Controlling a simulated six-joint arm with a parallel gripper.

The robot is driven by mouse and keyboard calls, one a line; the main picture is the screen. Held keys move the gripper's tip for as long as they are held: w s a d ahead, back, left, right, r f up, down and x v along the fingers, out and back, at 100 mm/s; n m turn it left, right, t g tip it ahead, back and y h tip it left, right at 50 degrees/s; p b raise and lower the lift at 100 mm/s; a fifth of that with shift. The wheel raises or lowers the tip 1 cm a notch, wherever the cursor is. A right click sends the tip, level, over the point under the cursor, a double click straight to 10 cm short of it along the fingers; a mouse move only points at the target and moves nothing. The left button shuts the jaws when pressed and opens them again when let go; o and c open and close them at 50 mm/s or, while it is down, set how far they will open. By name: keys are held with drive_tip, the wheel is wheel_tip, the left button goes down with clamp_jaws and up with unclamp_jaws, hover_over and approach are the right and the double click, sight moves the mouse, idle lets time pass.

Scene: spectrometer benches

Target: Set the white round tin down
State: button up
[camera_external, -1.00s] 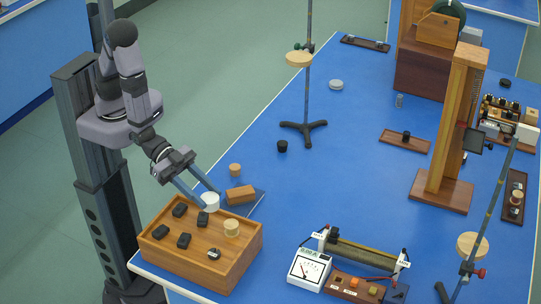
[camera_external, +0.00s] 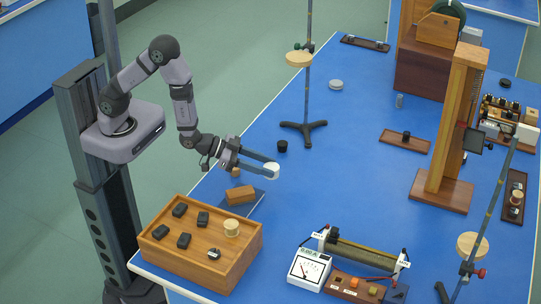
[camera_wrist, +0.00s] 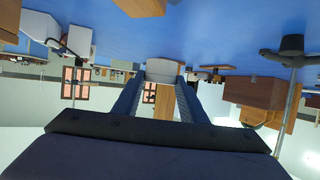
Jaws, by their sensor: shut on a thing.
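The white round tin (camera_external: 272,171) is held between the fingertips of my gripper (camera_external: 268,168), which is shut on it. In the external view the tin is over the blue table, to the right of the wooden block and below the black round piece. I cannot tell exactly how high it is above the table. In the wrist view the tin (camera_wrist: 162,70) sits at the ends of both fingers, with the blue table surface beyond it.
A wooden box (camera_external: 180,262) with black pieces and a pale round piece stands at the front left. A wooden block (camera_external: 240,194), a black round piece (camera_external: 282,146) and a tripod stand (camera_external: 303,128) are near. The blue table (camera_external: 340,190) is clear right of the tin.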

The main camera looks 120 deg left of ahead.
drive_tip(key=w+a+b, duration=0.2)
drive_tip(key=w+a, duration=0.4)
drive_tip(key=a, duration=0.6)
drive_tip(key=w+d+m+h, duration=0.1)
drive_tip(key=w+m+h, duration=0.1)
drive_tip(key=w, duration=0.6)
drive_tip(key=shift+w+r+t, duration=0.3)
drive_tip(key=shift+r+t, duration=0.1)
drive_tip(key=shift+r, duration=0.05)
drive_tip(key=shift+d, duration=0.1)
drive_tip(key=shift+f+p, duration=1.1)
drive_tip(key=shift+f, duration=3.9)
